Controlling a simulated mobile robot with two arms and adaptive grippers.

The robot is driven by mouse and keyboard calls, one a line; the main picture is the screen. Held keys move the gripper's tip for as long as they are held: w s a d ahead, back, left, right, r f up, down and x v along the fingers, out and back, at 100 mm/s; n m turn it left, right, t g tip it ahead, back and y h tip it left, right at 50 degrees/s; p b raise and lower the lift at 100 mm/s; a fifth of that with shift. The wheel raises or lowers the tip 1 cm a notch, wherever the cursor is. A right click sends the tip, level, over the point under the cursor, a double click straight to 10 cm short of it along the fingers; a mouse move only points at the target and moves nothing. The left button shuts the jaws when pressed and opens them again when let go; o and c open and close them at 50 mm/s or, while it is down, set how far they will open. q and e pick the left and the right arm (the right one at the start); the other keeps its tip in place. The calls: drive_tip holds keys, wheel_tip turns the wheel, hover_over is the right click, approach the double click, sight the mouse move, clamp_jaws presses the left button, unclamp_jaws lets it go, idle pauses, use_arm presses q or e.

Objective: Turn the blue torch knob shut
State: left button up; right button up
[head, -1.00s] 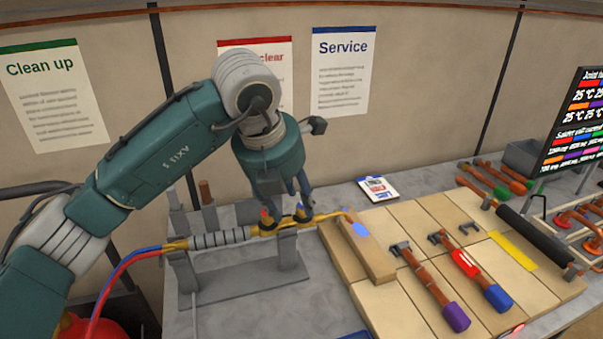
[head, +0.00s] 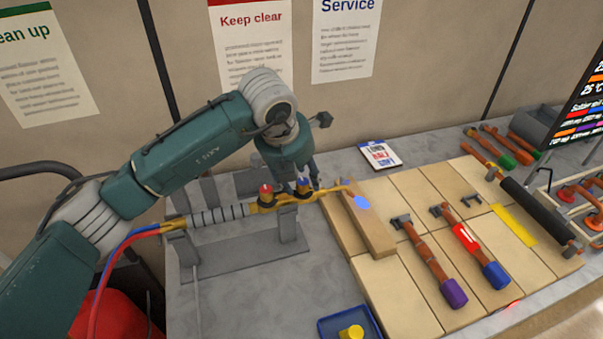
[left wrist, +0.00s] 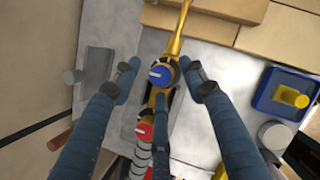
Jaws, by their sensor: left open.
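The brass torch (head: 262,207) lies across a grey stand, with its thin nozzle pointing right over a tan brick. Its blue knob (head: 303,185) sits toward the nozzle and its red knob (head: 265,194) toward the hoses. My left gripper (head: 304,178) is at the blue knob. In the left wrist view the blue knob (left wrist: 161,74), with a white line across its top, lies between the fingertips (left wrist: 165,80). The fingers stand apart with gaps on both sides. The red knob (left wrist: 144,132) is behind it. My right gripper is not in view.
A blue patch (head: 361,202) shows at the nozzle's end by the brick (head: 375,235). Copper pipe pieces (head: 430,260) lie on the tan boards to the right. A blue tray (head: 325,326) with a yellow piece is at the front. Hoses (head: 118,250) run off left.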

use_arm(q)
drive_tip(key=shift+d+f, duration=0.1)
drive_tip(key=shift+f, duration=0.4)
